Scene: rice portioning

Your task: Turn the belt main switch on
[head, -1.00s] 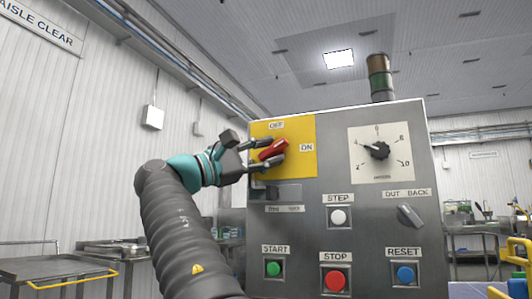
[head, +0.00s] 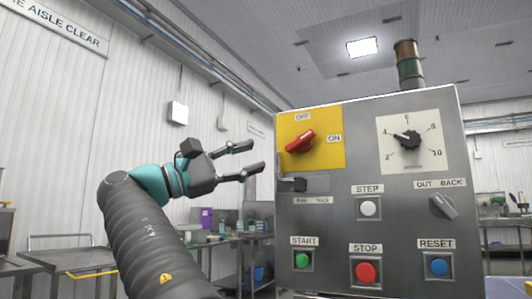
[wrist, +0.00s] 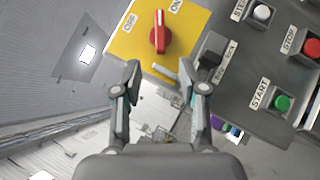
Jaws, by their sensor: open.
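The belt main switch (head: 300,141) is a red rotary handle on a yellow plate (head: 330,157) with OFF above and ON at its right. My gripper (head: 251,158) is open and empty, left of the panel and apart from the handle. In the wrist view the red handle (wrist: 160,32) stands beyond the spread fingers of my gripper (wrist: 163,76), with nothing between them.
The grey control panel (head: 325,225) carries a START button (head: 302,260), STOP button (head: 366,271), STEP button (head: 368,208), RESET button (head: 438,267), dial (head: 408,140) and OUT/BACK knob (head: 443,206). A dark block (head: 293,185) sticks out below the yellow plate. Metal tables stand at left.

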